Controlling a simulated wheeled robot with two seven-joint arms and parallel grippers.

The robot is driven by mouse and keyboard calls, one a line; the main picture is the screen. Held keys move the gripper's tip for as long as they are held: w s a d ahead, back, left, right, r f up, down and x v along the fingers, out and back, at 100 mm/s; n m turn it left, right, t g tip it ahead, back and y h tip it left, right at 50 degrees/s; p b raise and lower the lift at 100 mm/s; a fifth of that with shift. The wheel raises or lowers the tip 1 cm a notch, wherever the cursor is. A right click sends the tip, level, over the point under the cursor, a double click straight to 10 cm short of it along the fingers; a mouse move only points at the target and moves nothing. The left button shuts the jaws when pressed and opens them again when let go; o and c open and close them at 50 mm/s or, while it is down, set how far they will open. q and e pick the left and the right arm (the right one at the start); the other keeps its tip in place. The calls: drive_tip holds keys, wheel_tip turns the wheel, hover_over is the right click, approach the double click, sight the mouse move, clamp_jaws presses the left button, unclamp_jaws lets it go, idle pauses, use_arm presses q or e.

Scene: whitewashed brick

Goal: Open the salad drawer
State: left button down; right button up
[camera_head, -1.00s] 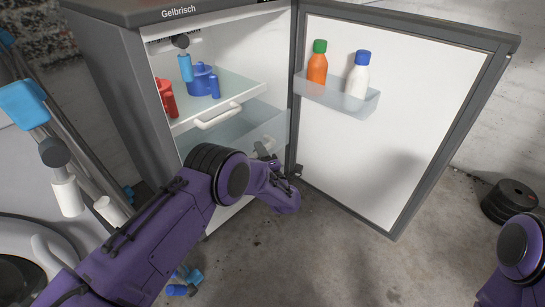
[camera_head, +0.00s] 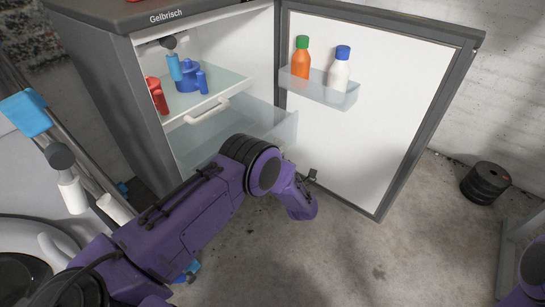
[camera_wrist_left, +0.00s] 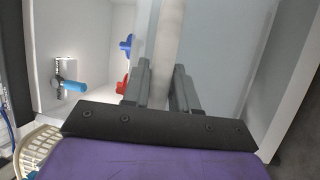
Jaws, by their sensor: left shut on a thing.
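The salad drawer (camera_head: 225,133) is a clear, bluish bin below the glass shelf in the open fridge. It sticks out past the shelf's front edge. In the left wrist view, the two grey fingers of my left gripper (camera_wrist_left: 161,88) are on either side of a white bar, the drawer handle (camera_wrist_left: 168,40), and shut on it. In the head view my purple left arm hides the handle and most of the gripper. Only part of my right arm shows at the lower right; its gripper is out of view.
A glass shelf (camera_head: 200,97) with a white front handle (camera_head: 207,111) holds a blue pot (camera_head: 187,77) and red things (camera_head: 156,94). The fridge door (camera_head: 385,110) stands wide open, with orange (camera_head: 301,61) and white (camera_head: 338,72) bottles. Black weights (camera_head: 486,181) lie on the floor.

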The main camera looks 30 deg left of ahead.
use_arm(q)
drive_tip(key=c, duration=1)
unclamp_jaws()
drive_tip(key=shift+s+a+f, duration=0.1)
drive_tip(key=shift+s, duration=0.05)
drive_tip(key=shift+o, duration=0.2)
drive_tip(key=shift+d, duration=0.4)
drive_tip(key=p+v, duration=0.2)
drive_tip(key=v, duration=0.8)
drive_tip(key=shift+s+a, duration=0.1)
drive_tip(key=shift+a, duration=0.05)
